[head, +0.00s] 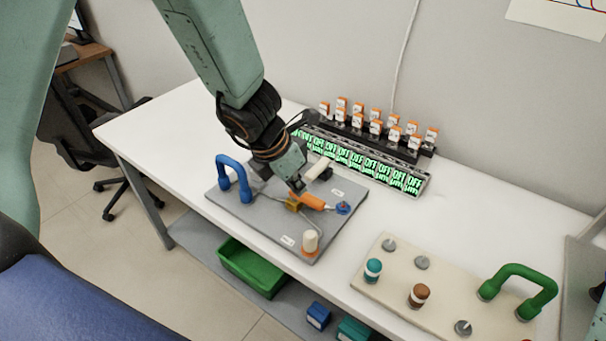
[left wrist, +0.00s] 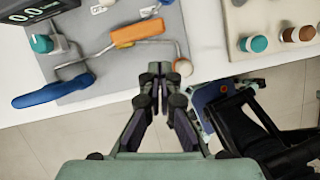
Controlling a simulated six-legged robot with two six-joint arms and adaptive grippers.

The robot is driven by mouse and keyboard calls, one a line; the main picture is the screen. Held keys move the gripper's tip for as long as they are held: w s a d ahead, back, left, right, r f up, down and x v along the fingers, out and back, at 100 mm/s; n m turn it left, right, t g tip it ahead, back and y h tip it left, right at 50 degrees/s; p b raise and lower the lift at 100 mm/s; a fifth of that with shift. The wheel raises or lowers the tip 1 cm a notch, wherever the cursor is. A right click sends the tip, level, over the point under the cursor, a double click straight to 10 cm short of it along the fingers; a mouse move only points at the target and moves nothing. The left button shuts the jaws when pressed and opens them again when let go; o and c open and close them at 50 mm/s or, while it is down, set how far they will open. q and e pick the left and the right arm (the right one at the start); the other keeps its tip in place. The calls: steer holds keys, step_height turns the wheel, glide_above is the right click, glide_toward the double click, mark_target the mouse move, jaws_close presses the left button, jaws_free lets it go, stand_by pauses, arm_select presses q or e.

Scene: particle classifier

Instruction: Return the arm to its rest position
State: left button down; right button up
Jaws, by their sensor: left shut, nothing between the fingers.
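My left arm (head: 215,55) reaches from the top of the head view over the white table. My left gripper (head: 297,186) is low over the grey board, close to an orange part (head: 313,201). In the left wrist view my left gripper (left wrist: 164,80) has its fingertips together with nothing between them. There, the orange part (left wrist: 137,33) lies apart, beyond the fingertips. A dark jointed part (left wrist: 262,128) at the lower right of that view may be my right gripper, but its fingers cannot be made out.
The grey board (head: 262,222) carries a blue handle (head: 233,172) and a white-topped knob (head: 310,240). Behind stand a green-lit display strip (head: 365,165) and several orange-white blocks. A beige board (head: 385,290) with a green handle (head: 520,280) is at right. A green bin (head: 250,268) sits below.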

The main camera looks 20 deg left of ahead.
arm_select(q)
steer(key=s+a+f+m+y+b, duration=0.1)
steer(key=s+a+f+m+y, duration=0.25)
steer(key=m, duration=0.65)
steer(key=s+a+f+m+y+b, duration=0.1)
steer(key=s+a+f+m+b, duration=0.2)
steer(key=f+m, duration=0.5)
steer(key=s+d+f+m+g+h+b, duration=0.1)
steer(key=s+d+f+m+g+b, duration=0.1)
steer(key=s+f+m, duration=0.4)
steer(key=s+d+f+m+g+h+b, duration=0.1)
steer(key=s+f+m+b, duration=0.3)
steer(key=s+f, duration=0.8)
steer(key=s+d+m+g, duration=0.1)
steer(key=s+m, duration=0.1)
steer(key=s, duration=0.3)
steer(key=shift+f+h, duration=0.25)
steer(key=shift+h, duration=0.1)
steer(key=shift+a, duration=0.15)
